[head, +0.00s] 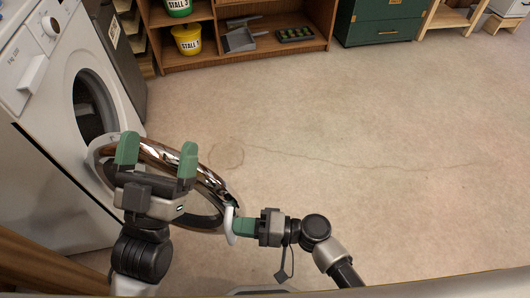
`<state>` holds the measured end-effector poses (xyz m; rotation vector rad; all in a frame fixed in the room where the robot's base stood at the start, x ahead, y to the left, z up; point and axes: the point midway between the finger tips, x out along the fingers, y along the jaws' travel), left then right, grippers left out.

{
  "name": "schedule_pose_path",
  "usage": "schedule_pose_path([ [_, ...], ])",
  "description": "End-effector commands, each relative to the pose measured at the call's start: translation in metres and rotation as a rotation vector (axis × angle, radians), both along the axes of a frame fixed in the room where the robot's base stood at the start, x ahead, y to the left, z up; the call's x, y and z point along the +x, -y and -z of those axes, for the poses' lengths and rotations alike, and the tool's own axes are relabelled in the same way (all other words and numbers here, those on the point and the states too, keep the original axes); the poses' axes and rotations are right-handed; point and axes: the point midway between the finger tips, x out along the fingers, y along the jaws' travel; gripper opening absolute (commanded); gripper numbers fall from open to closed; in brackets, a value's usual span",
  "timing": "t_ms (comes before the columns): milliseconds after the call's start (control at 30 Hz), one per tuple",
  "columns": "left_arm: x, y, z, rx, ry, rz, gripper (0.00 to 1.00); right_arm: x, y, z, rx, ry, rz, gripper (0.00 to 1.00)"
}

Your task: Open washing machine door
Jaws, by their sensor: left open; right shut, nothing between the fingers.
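A white washing machine (40,85) stands at the left edge, its dark round drum opening (92,108) uncovered. Its round door (162,152), with a shiny chrome ring and white frame, is swung out from the front over the floor. My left gripper (157,158) is open, its green fingers apart in front of the door ring and covering part of it. My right gripper (240,226) is shut and empty at the door's free edge, by a white handle-like piece (230,226). I cannot tell whether it touches that piece.
A wooden shelf (265,57) at the back holds a yellow bucket (187,39), a green bucket (178,8), a grey dustpan (239,40) and a dark tray (295,34). A green cabinet (385,22) stands beside it. The floor (400,140) in the middle and right is clear.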

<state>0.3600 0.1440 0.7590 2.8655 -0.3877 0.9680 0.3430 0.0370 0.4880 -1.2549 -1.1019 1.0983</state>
Motion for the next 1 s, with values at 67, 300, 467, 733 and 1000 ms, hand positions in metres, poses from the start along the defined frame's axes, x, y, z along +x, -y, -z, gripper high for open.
schedule_pose_path([
  [67,0.004,0.000,0.004,0.017,-0.058,-0.003,0.94,-0.012,-0.007,-0.001,0.002,-0.003,0.022,0.00],
  [300,0.012,0.000,0.017,0.048,-0.166,-0.009,0.94,-0.031,-0.019,0.000,0.000,-0.002,0.071,0.00],
  [467,0.013,0.000,0.020,0.055,-0.192,-0.010,0.94,-0.035,-0.021,0.000,0.001,0.001,0.084,0.00],
  [733,0.014,0.000,0.021,0.056,-0.195,-0.010,0.94,-0.035,-0.022,0.000,0.001,0.001,0.084,0.00],
  [1000,0.013,0.000,0.021,0.052,-0.181,-0.010,0.94,-0.033,-0.022,0.001,0.001,0.002,0.084,0.00],
])
